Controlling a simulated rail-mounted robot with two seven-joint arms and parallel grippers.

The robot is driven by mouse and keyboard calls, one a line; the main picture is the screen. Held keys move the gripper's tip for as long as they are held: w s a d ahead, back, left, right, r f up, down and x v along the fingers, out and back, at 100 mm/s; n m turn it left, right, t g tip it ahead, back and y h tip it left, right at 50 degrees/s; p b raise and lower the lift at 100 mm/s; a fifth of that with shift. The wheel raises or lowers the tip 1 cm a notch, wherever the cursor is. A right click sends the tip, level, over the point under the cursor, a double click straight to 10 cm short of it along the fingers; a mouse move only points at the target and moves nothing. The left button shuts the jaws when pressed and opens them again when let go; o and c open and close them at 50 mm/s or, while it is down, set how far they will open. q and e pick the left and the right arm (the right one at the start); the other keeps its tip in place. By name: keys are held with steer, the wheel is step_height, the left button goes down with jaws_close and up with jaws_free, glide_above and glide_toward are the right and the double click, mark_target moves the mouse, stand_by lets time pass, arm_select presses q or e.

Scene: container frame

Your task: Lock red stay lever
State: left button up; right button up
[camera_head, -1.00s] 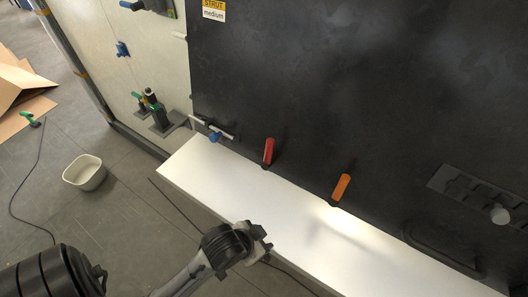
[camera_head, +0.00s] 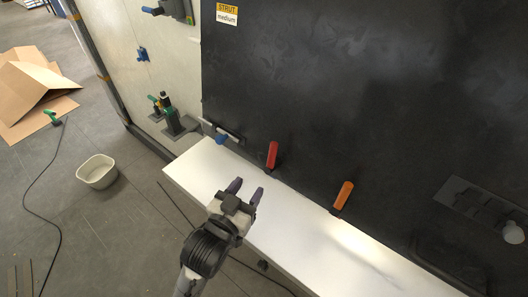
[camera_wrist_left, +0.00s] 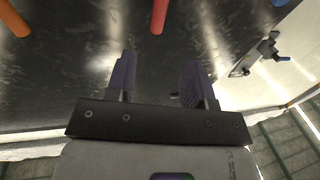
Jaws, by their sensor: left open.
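The red stay lever (camera_head: 272,155) sticks up in front of the dark panel, at the back edge of the white shelf, in the head view. In the left wrist view the red lever (camera_wrist_left: 159,15) shows at the top, beyond the fingers and roughly between them. My left gripper (camera_head: 246,188) is open and empty above the white shelf, in front of the red lever and a little to its left in the head view. It is apart from the lever. The open purple-grey fingers also show in the left wrist view (camera_wrist_left: 158,78). My right gripper is not in view.
An orange lever (camera_head: 343,196) stands to the right of the red one. A blue-handled latch (camera_head: 221,138) is to its left. The white shelf (camera_head: 310,235) is clear along the dark panel (camera_head: 330,90). A white bin (camera_head: 97,171) and cardboard (camera_head: 35,90) lie on the floor.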

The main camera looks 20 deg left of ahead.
mark_target(271, 154)
arm_select(q)
steer(key=w+p, duration=0.1)
steer(key=w, duration=0.3)
steer(key=w+p, duration=0.1)
steer(key=w, duration=0.3)
steer(key=w+d+p, duration=0.1)
steer(key=w, duration=0.3)
steer(key=shift+w+r, duration=0.1)
steer(key=shift+r, duration=0.1)
steer(key=shift+w, duration=0.75)
steer(key=c, duration=0.4)
jaws_close()
